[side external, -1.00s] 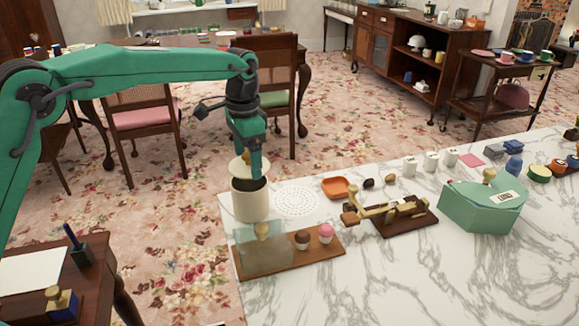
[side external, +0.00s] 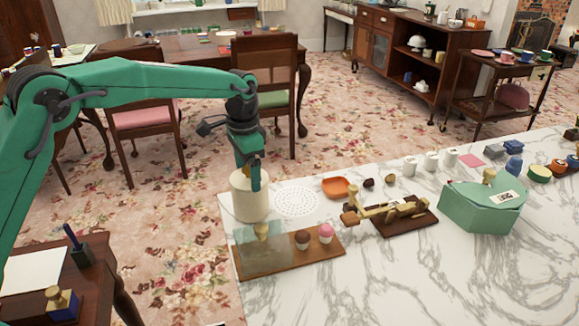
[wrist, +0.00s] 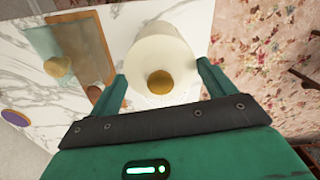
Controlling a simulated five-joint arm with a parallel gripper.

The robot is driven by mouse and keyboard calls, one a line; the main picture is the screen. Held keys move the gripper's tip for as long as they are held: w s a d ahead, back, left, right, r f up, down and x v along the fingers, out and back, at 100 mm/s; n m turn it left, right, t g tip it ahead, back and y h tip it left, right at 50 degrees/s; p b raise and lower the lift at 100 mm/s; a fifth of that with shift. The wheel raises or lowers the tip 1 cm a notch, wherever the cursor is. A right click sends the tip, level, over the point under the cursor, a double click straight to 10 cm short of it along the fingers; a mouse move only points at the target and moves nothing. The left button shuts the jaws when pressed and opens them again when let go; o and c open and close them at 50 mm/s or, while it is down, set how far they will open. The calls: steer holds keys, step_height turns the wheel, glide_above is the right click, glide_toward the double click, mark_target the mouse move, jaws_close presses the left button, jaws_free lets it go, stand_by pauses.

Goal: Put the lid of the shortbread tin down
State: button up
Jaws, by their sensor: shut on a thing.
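The shortbread tin (side external: 247,204) is a cream cylinder near the left corner of the marble table. Its round cream lid (wrist: 163,48), with a gold knob (wrist: 159,82), shows from above in the wrist view. My gripper (side external: 252,184) is at the top of the tin, its fingers on either side of the lid, shut on it. In the side view the lid appears level on the tin's mouth, with no dark opening showing. My fingers partly hide the knob and rim there, so full seating cannot be told.
A white perforated round mat (side external: 297,201) lies clear just right of the tin. A wooden board (side external: 315,251) with a glassy cover and small sweets lies in front. An orange dish (side external: 335,187), a brass balance (side external: 392,211) and a green box (side external: 478,210) stand further right.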

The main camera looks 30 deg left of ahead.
mark_target(246, 168)
steer(key=shift+f, duration=0.2)
steer(key=o, duration=0.9)
steer(key=shift+c, duration=0.2)
steer(key=shift+a+r, duration=0.1)
steer(key=shift+r, duration=3.8)
steer(key=shift+s, duration=0.1)
